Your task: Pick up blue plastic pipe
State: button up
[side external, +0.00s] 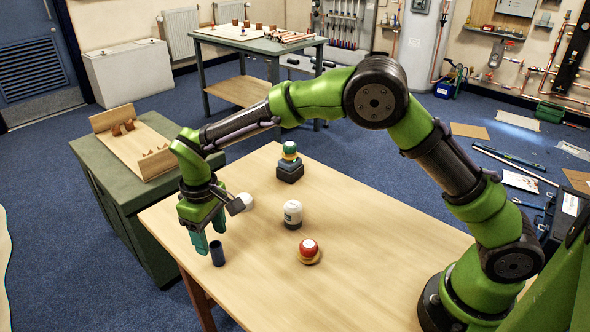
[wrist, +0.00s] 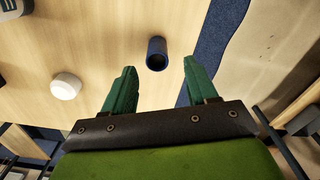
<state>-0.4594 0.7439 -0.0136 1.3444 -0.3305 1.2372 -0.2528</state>
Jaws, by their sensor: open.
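The blue plastic pipe (side external: 217,253) is a short dark blue tube standing upright on the wooden table, near its left edge. In the wrist view the pipe (wrist: 156,54) shows its open round end, a little beyond the fingertips and between their lines. My gripper (side external: 205,243) has green fingers and points down just beside and above the pipe. In the wrist view my gripper (wrist: 159,65) is open, with a wide gap and nothing held. Whether a finger touches the pipe cannot be told from the side view.
A green bench with a wooden rack (side external: 150,160) is at left. The table's front is clear.

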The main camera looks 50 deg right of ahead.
aim_at(214, 246)
notch_tip(214, 246, down, 4)
jog(key=shift+w+d+f, duration=0.1)
jog(key=shift+d+f, duration=0.05)
jog(key=shift+f, duration=0.05)
jog(key=shift+c, duration=0.3)
grip_shut()
jog(key=shift+r, duration=0.15)
